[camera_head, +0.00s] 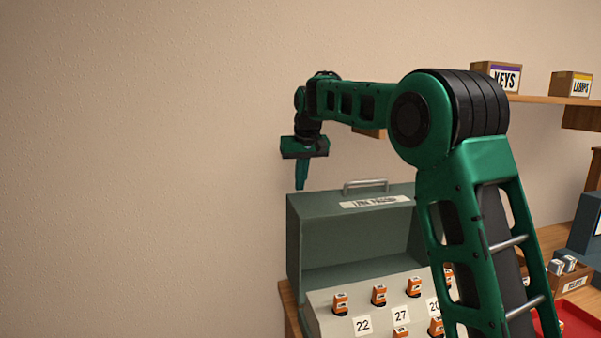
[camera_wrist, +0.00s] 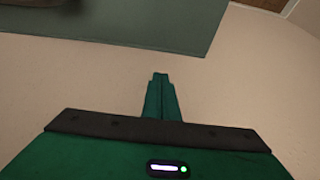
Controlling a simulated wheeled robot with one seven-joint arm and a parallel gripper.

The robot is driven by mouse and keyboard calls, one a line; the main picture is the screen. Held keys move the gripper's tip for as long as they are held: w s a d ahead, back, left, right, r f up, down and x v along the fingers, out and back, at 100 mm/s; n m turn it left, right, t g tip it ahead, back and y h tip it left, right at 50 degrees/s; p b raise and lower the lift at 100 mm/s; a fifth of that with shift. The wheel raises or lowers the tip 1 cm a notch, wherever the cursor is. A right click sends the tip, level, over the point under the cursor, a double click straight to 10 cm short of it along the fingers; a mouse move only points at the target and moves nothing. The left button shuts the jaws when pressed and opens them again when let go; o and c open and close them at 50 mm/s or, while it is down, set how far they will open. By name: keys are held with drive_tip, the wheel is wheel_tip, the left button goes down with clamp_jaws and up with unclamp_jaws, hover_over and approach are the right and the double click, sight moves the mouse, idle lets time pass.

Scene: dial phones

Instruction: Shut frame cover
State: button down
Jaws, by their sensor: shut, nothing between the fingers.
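The frame cover (camera_head: 349,234) is a grey-green lid with a metal handle and a white label on its top edge. It stands raised at the back of a case whose pale panel (camera_head: 320,305) holds several orange pieces with number tags. My gripper (camera_head: 301,187) is shut and empty, pointing down, just above the cover's upper left corner in the head view. The wrist view shows my closed fingers (camera_wrist: 161,77) and a grey-green surface (camera_wrist: 150,25), likely the cover, ahead of them. Part of the case's right side is hidden behind my arm.
A red tray (camera_head: 578,322) and a small box of items (camera_head: 570,272) are at lower right. The wall left of the case is bare.

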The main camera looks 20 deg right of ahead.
drive_tip(key=shift+s+r, duration=0.2)
drive_tip(key=shift+s, duration=1.6)
drive_tip(key=shift+s, duration=0.1)
